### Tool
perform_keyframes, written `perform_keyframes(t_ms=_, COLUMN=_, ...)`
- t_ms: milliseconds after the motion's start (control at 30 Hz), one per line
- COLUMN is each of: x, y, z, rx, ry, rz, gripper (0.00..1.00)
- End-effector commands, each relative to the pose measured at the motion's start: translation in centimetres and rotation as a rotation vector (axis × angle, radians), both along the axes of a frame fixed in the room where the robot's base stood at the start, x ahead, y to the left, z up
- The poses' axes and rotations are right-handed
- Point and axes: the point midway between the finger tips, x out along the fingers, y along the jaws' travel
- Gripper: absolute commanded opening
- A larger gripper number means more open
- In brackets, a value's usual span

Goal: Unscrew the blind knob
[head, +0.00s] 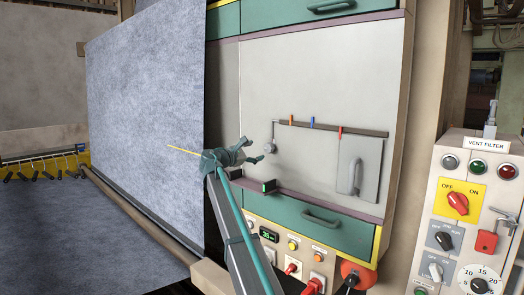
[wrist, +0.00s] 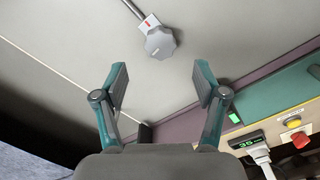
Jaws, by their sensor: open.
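The blind knob, a grey lobed knob (wrist: 160,43), sits at the end of a thin rod against the pale panel. A small white and red tag is beside it. In the head view the knob (head: 270,147) hangs below the left end of a dark rail. My gripper (wrist: 160,80) is open and empty, its two fingers spread wide. In the wrist view the knob lies beyond the fingertips, centred between them and not touching. In the head view my gripper (head: 257,151) is just left of the knob, pointing right toward it.
The rail (head: 335,128) carries several coloured clips. A flat plate with a handle (head: 357,172) hangs to the right. Below are a mauve ledge (head: 320,202), a green drawer (head: 310,222) and a small lit green display (head: 268,236). A control box (head: 465,210) stands far right.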

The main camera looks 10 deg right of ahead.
Motion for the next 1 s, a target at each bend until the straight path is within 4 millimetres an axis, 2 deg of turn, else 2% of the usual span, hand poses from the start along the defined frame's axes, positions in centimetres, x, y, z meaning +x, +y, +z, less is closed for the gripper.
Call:
perform_keyframes(t_ms=100, x=-1.2, y=1.2, z=0.0, rx=0.000, ry=0.000, rz=0.000, gripper=0.71)
perform_keyframes(t_ms=233, x=-1.8, y=2.0, z=0.0, rx=0.000, ry=0.000, rz=0.000, gripper=0.71)
perform_keyframes(t_ms=667, x=-1.9, y=2.2, z=-0.1, rx=0.002, ry=0.000, rz=0.000, gripper=0.71)
perform_keyframes(t_ms=767, x=-2.3, y=1.7, z=-1.6, rx=0.026, ry=0.002, rz=-0.001, gripper=0.71)
perform_keyframes(t_ms=833, x=-2.8, y=0.9, z=-3.8, rx=0.064, ry=0.005, rz=0.000, gripper=0.71)
perform_keyframes(t_ms=967, x=-4.4, y=-1.0, z=-10.4, rx=0.186, ry=0.012, rz=-0.006, gripper=0.71)
perform_keyframes(t_ms=1000, x=-5.1, y=-1.7, z=-12.9, rx=0.235, ry=0.014, rz=-0.012, gripper=0.71)
